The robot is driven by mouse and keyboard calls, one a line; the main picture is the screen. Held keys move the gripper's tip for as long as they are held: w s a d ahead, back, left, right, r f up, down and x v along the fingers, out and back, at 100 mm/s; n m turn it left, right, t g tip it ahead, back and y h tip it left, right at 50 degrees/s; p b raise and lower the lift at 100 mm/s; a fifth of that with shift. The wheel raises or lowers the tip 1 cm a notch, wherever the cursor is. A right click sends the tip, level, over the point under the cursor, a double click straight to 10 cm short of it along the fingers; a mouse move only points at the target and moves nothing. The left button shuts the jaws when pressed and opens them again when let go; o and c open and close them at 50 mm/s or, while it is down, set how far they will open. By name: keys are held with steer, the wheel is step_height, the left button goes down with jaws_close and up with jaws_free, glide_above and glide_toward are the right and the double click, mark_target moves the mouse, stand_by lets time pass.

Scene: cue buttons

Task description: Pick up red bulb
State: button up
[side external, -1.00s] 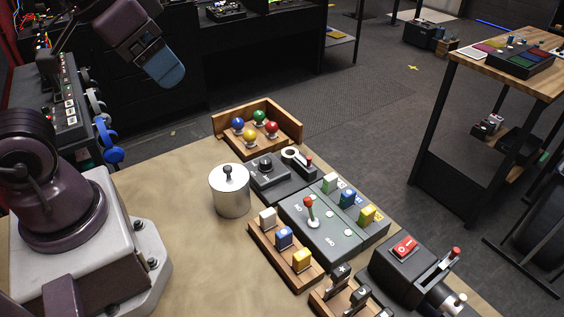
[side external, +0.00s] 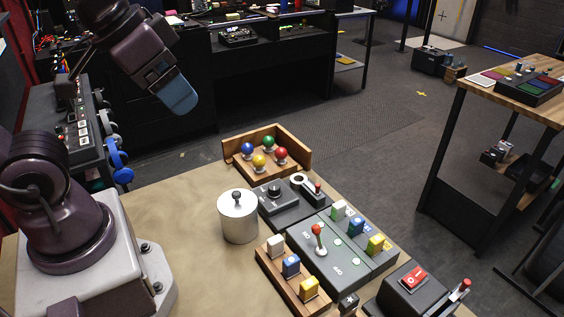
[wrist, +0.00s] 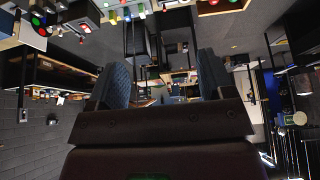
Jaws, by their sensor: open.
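The red bulb (side external: 281,153) stands at the right of a low wooden holder (side external: 308,155) at the back of the table in the side external view. Blue (side external: 248,148), green (side external: 268,142) and yellow (side external: 259,160) bulbs stand beside it. My gripper (side external: 180,97) is raised above and to the left of the holder, well apart from the bulbs. In the wrist view, its two dark blue fingers (wrist: 163,78) are spread with nothing held between them. I cannot clearly make out the red bulb in the wrist view.
A metal canister (side external: 238,216) stands in front of the holder. Control boxes with a knob, a red-tipped joystick (side external: 318,240) and coloured buttons fill the right side. A wooden strip of blocks (side external: 272,275) lies in front. The table's left part is bare.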

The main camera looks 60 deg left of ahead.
stand_by(0.4)
steer(key=c, duration=0.6)
